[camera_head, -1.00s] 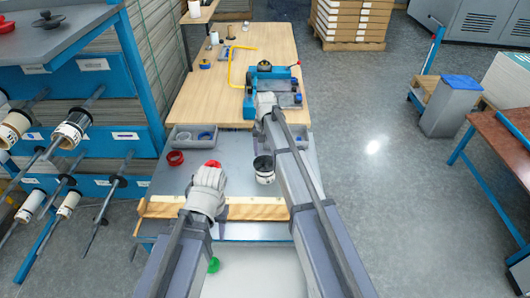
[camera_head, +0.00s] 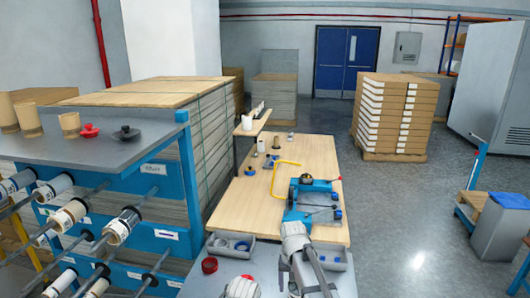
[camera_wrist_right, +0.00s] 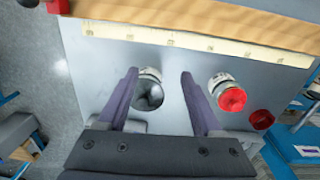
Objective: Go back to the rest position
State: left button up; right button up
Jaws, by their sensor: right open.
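My right gripper (camera_wrist_right: 158,76) is open in the right wrist view, its two purple-grey fingers apart. A roll with a dark top (camera_wrist_right: 149,95) shows between and beyond the fingers; I cannot tell the distance or whether they touch it. A red-topped roll (camera_wrist_right: 229,97) stands to the right of the fingers. In the head view my right arm (camera_head: 296,246) is at the bottom, in front of the blue machine (camera_head: 312,203).
A wooden table (camera_head: 243,197) lies ahead, with a grey work surface (camera_head: 263,262) nearer. A red ring (camera_head: 209,265) and grey bins (camera_head: 223,251) are on its left. A blue rack with rolls (camera_head: 162,215) stands left. Open floor (camera_head: 410,230) is right.

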jog(key=s+a+n, duration=0.2)
jog(key=s+n, duration=0.1)
jog(key=s, duration=0.7)
jog(key=s+a+n, duration=0.2)
jog(key=s, duration=0.8)
jog(key=shift+n+h, duration=0.4)
jog(key=shift+s, duration=0.1)
